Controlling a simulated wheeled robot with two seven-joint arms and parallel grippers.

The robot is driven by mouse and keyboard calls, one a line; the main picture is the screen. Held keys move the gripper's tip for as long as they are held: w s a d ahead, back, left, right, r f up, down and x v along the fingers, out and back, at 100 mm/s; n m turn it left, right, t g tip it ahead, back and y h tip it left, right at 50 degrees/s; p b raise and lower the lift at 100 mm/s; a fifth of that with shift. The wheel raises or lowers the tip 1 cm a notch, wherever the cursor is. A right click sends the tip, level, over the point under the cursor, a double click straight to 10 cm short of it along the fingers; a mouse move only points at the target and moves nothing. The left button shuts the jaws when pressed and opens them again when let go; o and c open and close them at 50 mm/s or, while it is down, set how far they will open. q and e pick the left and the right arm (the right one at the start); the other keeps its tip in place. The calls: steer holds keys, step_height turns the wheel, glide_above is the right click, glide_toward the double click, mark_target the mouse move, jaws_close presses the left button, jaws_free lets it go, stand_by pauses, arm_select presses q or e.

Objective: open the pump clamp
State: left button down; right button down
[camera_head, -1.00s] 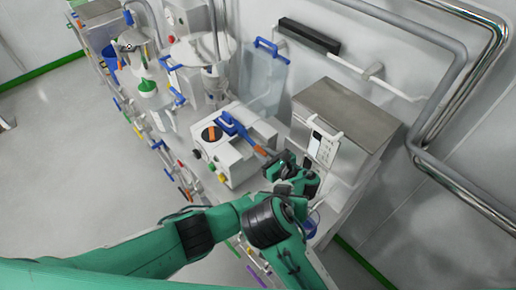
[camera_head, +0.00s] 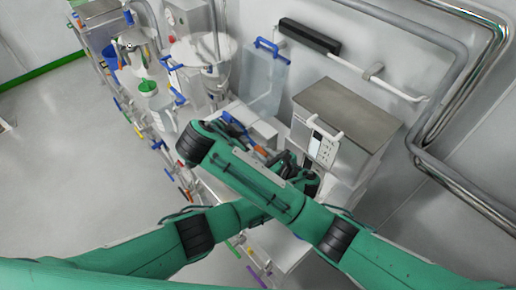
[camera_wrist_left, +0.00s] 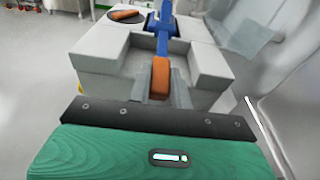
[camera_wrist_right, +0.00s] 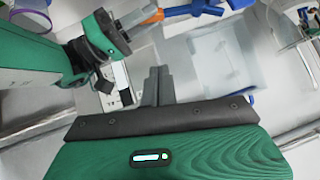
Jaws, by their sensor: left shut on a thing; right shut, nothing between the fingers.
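The pump clamp is a blue lever (camera_head: 236,125) with an orange handle (camera_wrist_left: 161,75), on top of the white pump (camera_wrist_left: 100,55). My left gripper (camera_wrist_left: 164,92) is shut on the orange handle's near end. In the right wrist view the left gripper (camera_wrist_right: 122,40) also shows at the handle, with the blue lever (camera_wrist_right: 197,8) beyond. My right gripper (camera_wrist_right: 157,80) is shut and empty, apart from the clamp. In the head view my right forearm crosses above the pump and hides most of it, the handle and much of the left gripper.
A steel-topped cabinet (camera_head: 345,110) stands right of the pump. A clear container (camera_head: 265,82) with a blue handle stands behind it. Vessels (camera_head: 200,50) and hoses crowd the back left. The floor (camera_head: 75,150) at left is clear. My two arms cross closely.

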glide_above(258, 150)
steer(key=s, duration=0.3)
step_height(258, 150, down, 7)
steer(key=f, duration=0.2)
steer(key=w+f, duration=0.1)
steer(key=shift+d+f, duration=0.2)
steer(key=shift+f, duration=0.2)
steer(key=shift+w+a+f, duration=0.1)
steer(key=shift+f, duration=0.45)
steer(key=shift+f, duration=0.1)
